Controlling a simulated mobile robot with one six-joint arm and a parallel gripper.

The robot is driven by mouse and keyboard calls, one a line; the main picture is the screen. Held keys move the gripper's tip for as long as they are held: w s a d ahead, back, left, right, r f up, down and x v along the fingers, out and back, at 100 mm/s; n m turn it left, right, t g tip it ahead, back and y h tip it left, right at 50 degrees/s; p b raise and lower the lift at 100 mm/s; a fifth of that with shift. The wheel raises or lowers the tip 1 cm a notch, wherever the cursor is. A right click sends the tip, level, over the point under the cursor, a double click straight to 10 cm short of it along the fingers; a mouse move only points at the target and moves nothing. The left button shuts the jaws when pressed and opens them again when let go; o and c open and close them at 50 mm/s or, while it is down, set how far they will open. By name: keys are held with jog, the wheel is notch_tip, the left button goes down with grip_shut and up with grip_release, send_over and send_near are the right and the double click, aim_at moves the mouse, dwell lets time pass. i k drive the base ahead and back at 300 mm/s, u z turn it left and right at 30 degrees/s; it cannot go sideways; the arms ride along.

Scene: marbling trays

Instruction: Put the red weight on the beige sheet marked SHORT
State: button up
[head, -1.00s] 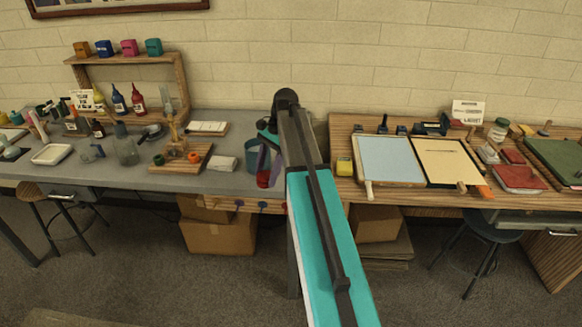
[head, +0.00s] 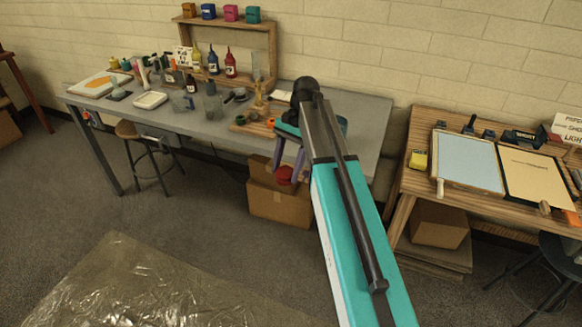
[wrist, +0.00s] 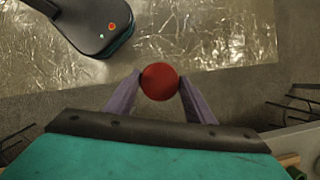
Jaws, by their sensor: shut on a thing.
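My gripper (wrist: 159,84) is shut on the red weight (wrist: 160,78), with one purple finger on each side of its round top. In the head view my gripper (head: 288,165) points down in front of the grey table, and the red weight (head: 285,175) shows between its fingertips. The beige sheet (head: 535,175) lies in a dark frame on the wooden table at the right, well apart from the gripper. Its lettering is too small to read. A pale blue sheet (head: 469,158) lies in a frame to its left.
The grey table (head: 355,125) holds several bottles and trays. Cardboard boxes (head: 282,207) stand under it. A shiny plastic sheet (head: 140,285) covers the floor in front. Open floor lies between.

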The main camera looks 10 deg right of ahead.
aim_at(535, 179)
jog(key=k, duration=0.65)
jog(key=z, duration=0.45)
jog(key=i, duration=0.65)
jog(key=z, duration=0.5)
jog(key=i, duration=1)
jog(key=u, duration=0.3)
